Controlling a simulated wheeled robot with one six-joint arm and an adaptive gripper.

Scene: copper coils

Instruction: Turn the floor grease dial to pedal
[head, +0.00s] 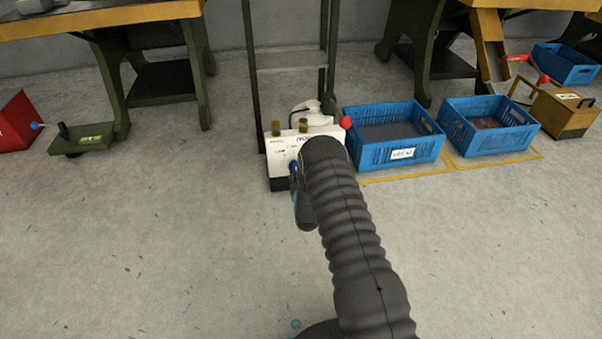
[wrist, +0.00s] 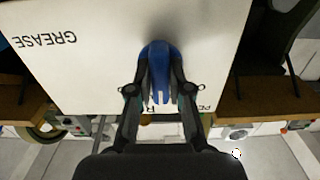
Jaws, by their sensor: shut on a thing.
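The grease dial (wrist: 157,58) is a blue knob on a white panel (wrist: 95,60); in the wrist view it is upright, with pale marks at its lower end. The panel's "GREASE" lettering appears upside down at the left. Labels below and right of the dial are partly hidden by my fingers; one begins "PE". My gripper (wrist: 160,92) is shut on the dial, one finger on each side. In the head view, the white unit (head: 278,145) stands on the floor, with a bit of the blue dial (head: 293,166) showing beside my arm. My arm hides much of the unit's right side.
A blue crate (head: 372,156) stands right of the unit, and another blue crate (head: 471,142) beyond it. A dark frame (head: 254,80) rises behind the unit. A low green pedal block (head: 95,138) lies left. The floor in front is clear.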

